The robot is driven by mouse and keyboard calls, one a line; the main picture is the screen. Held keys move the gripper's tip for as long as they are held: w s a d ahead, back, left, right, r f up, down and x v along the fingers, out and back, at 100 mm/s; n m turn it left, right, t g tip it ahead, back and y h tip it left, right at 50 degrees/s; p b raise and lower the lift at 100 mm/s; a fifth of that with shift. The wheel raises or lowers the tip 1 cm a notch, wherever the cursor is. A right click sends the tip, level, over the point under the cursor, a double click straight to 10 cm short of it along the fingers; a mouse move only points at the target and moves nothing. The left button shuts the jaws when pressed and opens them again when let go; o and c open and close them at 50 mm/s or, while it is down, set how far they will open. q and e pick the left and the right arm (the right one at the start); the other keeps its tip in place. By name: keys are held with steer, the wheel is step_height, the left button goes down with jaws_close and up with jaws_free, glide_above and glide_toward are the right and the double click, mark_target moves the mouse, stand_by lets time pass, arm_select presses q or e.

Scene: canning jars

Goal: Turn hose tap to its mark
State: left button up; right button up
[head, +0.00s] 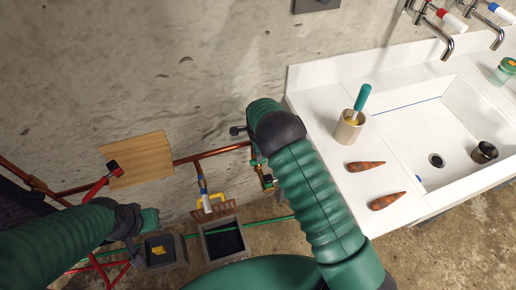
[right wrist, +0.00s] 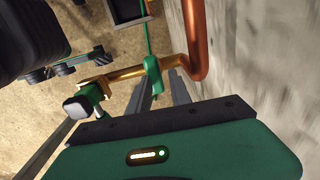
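The hose tap shows in the right wrist view as a green lever handle (right wrist: 153,77) on a brass pipe (right wrist: 127,74) beside the wall. My right gripper (right wrist: 162,86) points at this handle. Its two grey fingers stand apart with a gap, and the handle lies at their tips, nearer the left finger. I cannot tell whether they touch it. In the head view my right arm hides most of the tap. I cannot make out a mark. My left gripper (head: 136,222) is at the lower left, away from the tap; its finger opening is unclear.
A copper pipe (right wrist: 195,40) runs close beside the right gripper. A wooden board (head: 138,160) and a red-handled lever (head: 103,182) are at the wall. A grey box (head: 205,245) stands on the floor. The white sink counter (head: 325,110) is to the right.

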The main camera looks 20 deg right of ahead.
steer(key=r, duration=0.2)
steer(key=r+p, duration=0.1)
steer(key=shift+s+a+g, duration=0.2)
steer(key=shift+s+g, duration=0.05)
steer(key=shift+g, duration=0.05)
arm_select(q)
steer(key=shift+w+r+p, duration=0.55)
steer(key=shift+r+p, duration=0.1)
steer(key=shift+r, duration=0.05)
arm_select(e)
step_height(320, 180, up, 14)
steer(key=shift+d+f, duration=0.15)
steer(key=shift+d, duration=0.05)
arm_select(q)
steer(key=p+v, duration=0.2)
steer(key=w+p+v, duration=0.1)
steer(key=p+v, duration=0.2)
steer(key=shift+w+r, duration=0.1)
steer(key=shift+w, duration=0.05)
arm_select(e)
steer(key=s+d+r+n+t, duration=0.1)
steer(key=s+r+n, duration=0.2)
steer(key=s+n, duration=0.6)
steer(key=s+d+r+n+t, duration=0.1)
steer(key=s+r+n, duration=0.3)
steer(key=s+n, duration=0.4)
steer(key=s+d, duration=0.1)
steer(key=s, duration=0.4)
steer(key=shift+s+n+t, duration=0.3)
steer(key=shift+s+n, duration=0.1)
